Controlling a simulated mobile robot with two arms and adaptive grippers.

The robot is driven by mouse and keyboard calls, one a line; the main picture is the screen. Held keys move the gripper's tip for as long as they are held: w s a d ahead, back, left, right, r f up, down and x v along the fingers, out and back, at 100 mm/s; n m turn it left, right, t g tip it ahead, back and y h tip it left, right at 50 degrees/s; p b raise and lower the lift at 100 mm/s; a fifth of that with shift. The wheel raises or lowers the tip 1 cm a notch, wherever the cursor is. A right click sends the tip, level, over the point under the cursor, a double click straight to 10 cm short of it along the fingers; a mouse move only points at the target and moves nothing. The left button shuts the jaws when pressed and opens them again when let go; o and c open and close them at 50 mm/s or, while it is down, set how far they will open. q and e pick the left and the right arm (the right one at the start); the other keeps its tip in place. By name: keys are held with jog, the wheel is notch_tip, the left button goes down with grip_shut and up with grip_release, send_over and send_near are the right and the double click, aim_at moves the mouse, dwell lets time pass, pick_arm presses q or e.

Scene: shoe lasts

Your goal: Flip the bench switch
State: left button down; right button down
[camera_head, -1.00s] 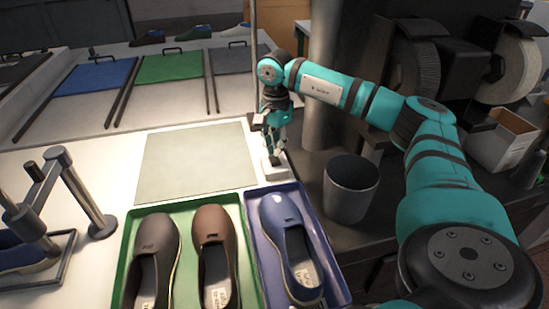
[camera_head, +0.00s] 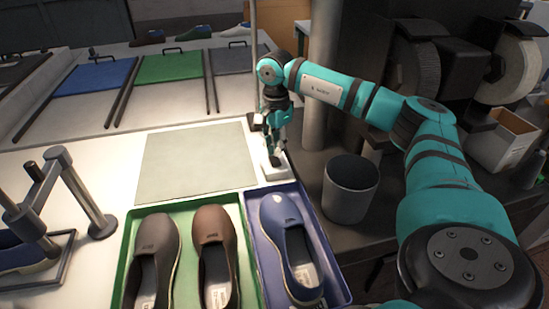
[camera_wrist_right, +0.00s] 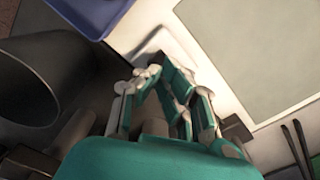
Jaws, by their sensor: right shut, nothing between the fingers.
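The bench switch (camera_head: 275,166) is a small pale box with a dark part on top, at the right edge of the white bench, just behind the blue tray. My right gripper (camera_head: 274,150) is shut and empty, pointing down right over the switch. In the right wrist view the closed fingers (camera_wrist_right: 160,72) hide part of the pale switch box (camera_wrist_right: 178,50). I cannot tell whether the fingertips touch the switch. The left gripper is not in view.
A blue tray (camera_head: 336,277) with one shoe and a green tray (camera_head: 187,208) with two shoes lie in front. A grey mat (camera_head: 195,160) lies left of the switch. A grey bin (camera_head: 350,190) and a metal post (camera_head: 322,80) stand to the right.

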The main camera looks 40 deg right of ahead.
aim_at(276, 161)
jog(key=shift+f+b, duration=0.9)
jog(key=shift+f, duration=0.7)
dwell(0.6)
jog(key=shift+r+p, duration=0.85)
jog(key=shift+r, duration=0.05)
jog(key=shift+r+p, duration=2.15)
jog(key=shift+r, duration=0.5)
jog(key=shift+f, duration=0.1)
